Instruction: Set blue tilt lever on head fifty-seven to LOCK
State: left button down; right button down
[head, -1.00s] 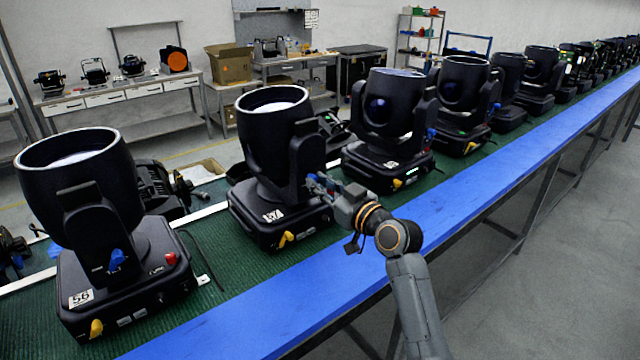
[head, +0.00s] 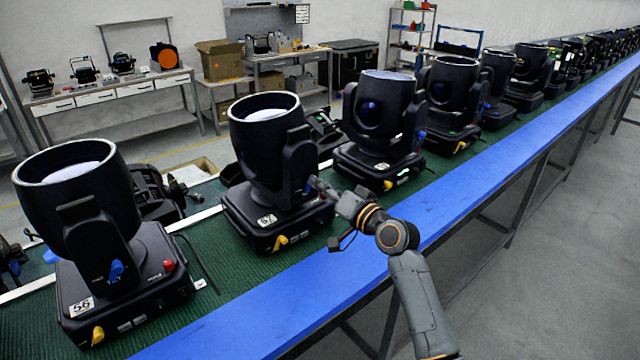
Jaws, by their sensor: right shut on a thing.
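Head fifty-seven (head: 264,150) is a black moving-head light on the green mat, with its number label (head: 266,220) on the front of its base. Its blue tilt lever (head: 308,186) is on the yoke side facing my right arm and is mostly covered by the fingers. My right gripper (head: 320,187) comes in from the right and is shut on the blue lever at the yoke. The lever's exact angle and any LOCK marking are too small or hidden to read. My left gripper is not in view.
Head 56 (head: 83,235) stands at the near left, with its own blue lever (head: 117,271). Another head (head: 383,120) stands just beyond head fifty-seven, in a long row. A yellow lever (head: 280,242) sits on head fifty-seven's base. The blue bench edge (head: 330,290) is clear.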

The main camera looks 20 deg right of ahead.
jog(key=shift+d+m, duration=0.15)
jog(key=shift+m, duration=0.45)
jog(key=c, duration=1.3)
grip_release()
jog(key=shift+w, duration=0.1)
jog(key=shift+f, duration=0.1)
jog(key=v, duration=1.2)
